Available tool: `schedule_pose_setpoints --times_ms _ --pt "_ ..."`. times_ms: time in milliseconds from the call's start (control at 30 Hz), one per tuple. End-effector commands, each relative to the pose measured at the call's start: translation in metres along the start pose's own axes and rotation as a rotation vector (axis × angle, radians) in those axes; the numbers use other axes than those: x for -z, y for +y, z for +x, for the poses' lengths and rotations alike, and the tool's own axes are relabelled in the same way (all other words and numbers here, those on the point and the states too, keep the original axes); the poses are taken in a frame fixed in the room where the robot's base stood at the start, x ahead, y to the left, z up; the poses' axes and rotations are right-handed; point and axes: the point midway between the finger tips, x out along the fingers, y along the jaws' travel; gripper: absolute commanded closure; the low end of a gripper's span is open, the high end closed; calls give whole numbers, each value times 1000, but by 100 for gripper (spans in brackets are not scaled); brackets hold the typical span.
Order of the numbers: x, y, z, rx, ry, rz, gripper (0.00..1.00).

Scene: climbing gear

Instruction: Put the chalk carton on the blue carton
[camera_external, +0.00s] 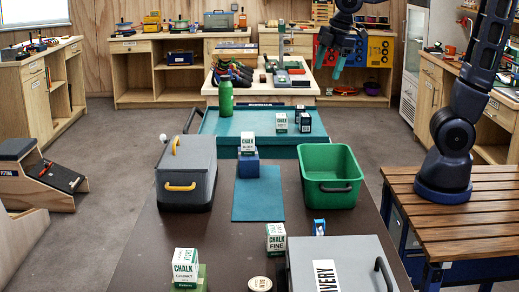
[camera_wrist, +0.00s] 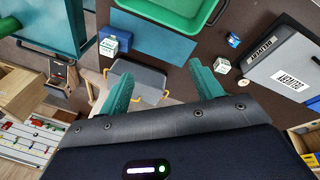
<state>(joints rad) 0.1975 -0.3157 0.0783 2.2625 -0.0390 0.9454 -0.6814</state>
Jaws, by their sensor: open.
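A white and green chalk carton (camera_external: 247,143) rests on top of a blue carton (camera_external: 249,166) at the far end of the blue mat. In the wrist view this chalk carton (camera_wrist: 109,45) is at the upper left, with the blue carton (camera_wrist: 112,34) partly hidden under it. Other chalk cartons show: one marked fine (camera_external: 276,240), one (camera_external: 185,261) on a green block (camera_external: 190,281), and one (camera_external: 281,122) on the teal surface. A small blue box (camera_external: 319,227) stands by the fine one. My gripper (camera_external: 331,62) is open, empty and raised well away from all cartons.
A grey case with yellow handles (camera_external: 186,170) stands left of the blue mat (camera_external: 258,198), a green bin (camera_external: 331,164) right of it. A grey delivery box (camera_external: 345,252) fills the near right. A green bottle (camera_external: 226,98) and dark box (camera_external: 303,122) stand on the teal surface (camera_external: 210,130).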

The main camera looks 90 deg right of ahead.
Motion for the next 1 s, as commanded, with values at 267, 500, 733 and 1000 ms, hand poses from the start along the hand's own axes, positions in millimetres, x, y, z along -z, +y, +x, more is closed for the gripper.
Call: schedule_pose_setpoints --times_ms 267,500,733,1000 --pt "-46 -64 -26 -11 80 260 35" --pt "-85 -109 -33 10 146 473 35" --pt "-105 -130 -31 31 178 582 35" --pt "-107 -132 -31 35 180 597 35"
